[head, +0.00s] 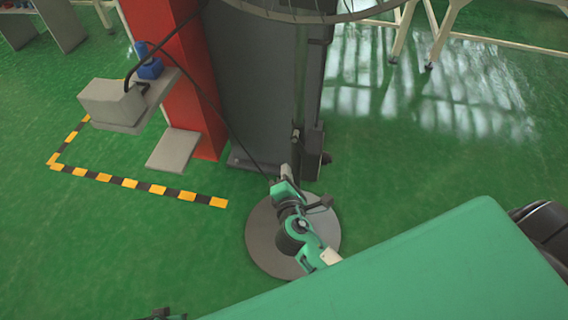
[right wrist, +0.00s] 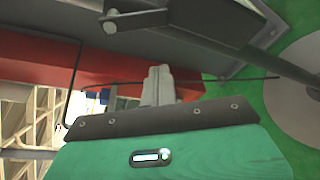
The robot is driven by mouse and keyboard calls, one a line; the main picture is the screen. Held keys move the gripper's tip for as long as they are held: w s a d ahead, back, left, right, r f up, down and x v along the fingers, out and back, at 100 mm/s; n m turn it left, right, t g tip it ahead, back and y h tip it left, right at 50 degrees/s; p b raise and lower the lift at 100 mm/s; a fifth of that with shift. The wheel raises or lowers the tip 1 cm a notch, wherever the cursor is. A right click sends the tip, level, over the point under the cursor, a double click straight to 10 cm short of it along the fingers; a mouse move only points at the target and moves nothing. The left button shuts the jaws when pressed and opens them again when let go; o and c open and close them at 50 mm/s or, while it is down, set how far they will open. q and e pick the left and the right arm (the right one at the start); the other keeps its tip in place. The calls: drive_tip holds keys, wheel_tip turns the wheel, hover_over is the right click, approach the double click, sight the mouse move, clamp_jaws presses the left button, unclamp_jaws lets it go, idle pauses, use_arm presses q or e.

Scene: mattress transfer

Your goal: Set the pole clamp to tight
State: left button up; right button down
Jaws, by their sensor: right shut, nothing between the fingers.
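The pole clamp (right wrist: 185,18) is a dark bracket at the top of the right wrist view. A dark lever with a rounded end (right wrist: 110,27) reaches left from it. A dark pole (right wrist: 280,65) runs from the clamp toward a round grey base (right wrist: 303,75). The base (head: 262,245) also shows on the floor in the head view, partly behind my right arm. My right gripper (head: 287,172) is above the base's far edge. Its grey fingers (right wrist: 158,85) are shut and empty, apart from the lever. The clamp is hard to make out in the head view. My left gripper is not clearly visible.
A red pillar (head: 185,75) and a dark grey cabinet (head: 250,85) stand behind the base. A grey box (head: 112,100) sits on a shelf at left. A thin cable (head: 215,112) crosses before the pillar. Green floor is clear at right (head: 440,160).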

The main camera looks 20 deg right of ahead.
drive_tip(key=shift+v, duration=2.55)
drive_tip(key=shift+a, duration=0.2)
